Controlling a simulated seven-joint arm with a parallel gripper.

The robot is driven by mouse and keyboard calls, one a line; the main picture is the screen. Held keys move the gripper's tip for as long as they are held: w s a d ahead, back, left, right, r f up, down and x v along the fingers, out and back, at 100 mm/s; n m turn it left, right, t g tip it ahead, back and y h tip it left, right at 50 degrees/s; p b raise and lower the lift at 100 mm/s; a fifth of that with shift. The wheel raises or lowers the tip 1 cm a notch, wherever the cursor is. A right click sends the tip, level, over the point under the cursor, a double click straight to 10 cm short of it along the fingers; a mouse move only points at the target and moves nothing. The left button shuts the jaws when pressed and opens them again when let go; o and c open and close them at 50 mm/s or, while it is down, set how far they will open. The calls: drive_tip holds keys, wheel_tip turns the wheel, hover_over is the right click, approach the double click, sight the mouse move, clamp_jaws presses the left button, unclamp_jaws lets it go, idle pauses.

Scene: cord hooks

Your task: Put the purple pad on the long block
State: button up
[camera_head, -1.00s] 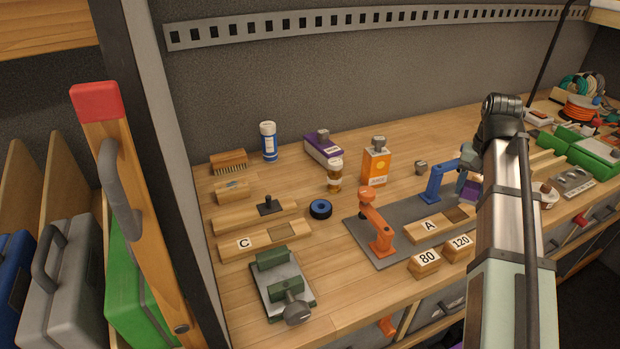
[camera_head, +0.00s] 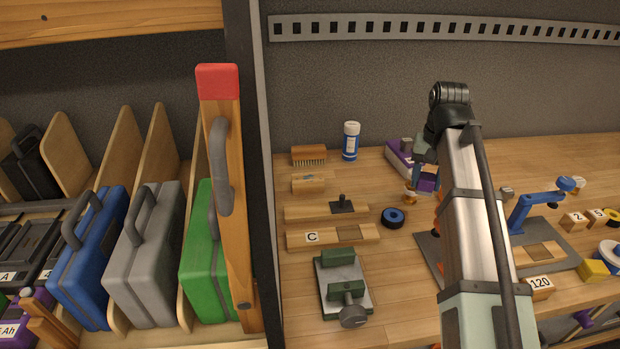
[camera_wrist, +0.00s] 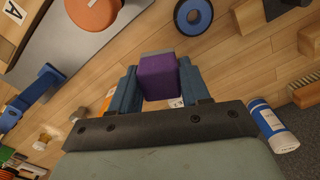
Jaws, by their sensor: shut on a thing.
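My gripper (camera_wrist: 159,84) is shut on the purple pad (camera_wrist: 160,78), a small block with a grey edge, held between the blue fingers above the bench. Long wooden blocks lie on the left of the bench. One, marked C (camera_head: 290,238), has a darker square patch. Behind it, another long block (camera_head: 300,212) carries a black knobbed piece (camera_head: 342,205). I cannot tell which is the task's long block. The pad is right of both.
A blue tape ring (camera_head: 393,217) lies right of the blocks. A grey-green vise (camera_head: 340,280) stands in front. A brush (camera_head: 309,154), short block (camera_head: 307,184), blue-white canister (camera_head: 351,141) and purple box (camera_head: 400,160) stand behind.

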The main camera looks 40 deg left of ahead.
drive_tip(key=s+a+r+n, duration=0.2)
drive_tip(key=s+a, duration=0.2)
drive_tip(key=a, duration=0.8)
drive_tip(key=s+a+r+n, duration=0.15)
drive_tip(key=s+a, duration=0.25)
drive_tip(key=a, duration=0.7)
drive_tip(key=r+n, duration=0.1)
hover_over(308, 178)
drive_tip(key=shift+n, duration=0.25)
drive_tip(key=shift+a+f, duration=0.1)
drive_tip(key=shift+f, duration=4.7)
drive_tip(key=shift+f, duration=0.1)
drive_tip(key=o, duration=1.1)
drive_tip(key=shift+o, duration=0.2)
wheel_tip(308, 178, up, 12)
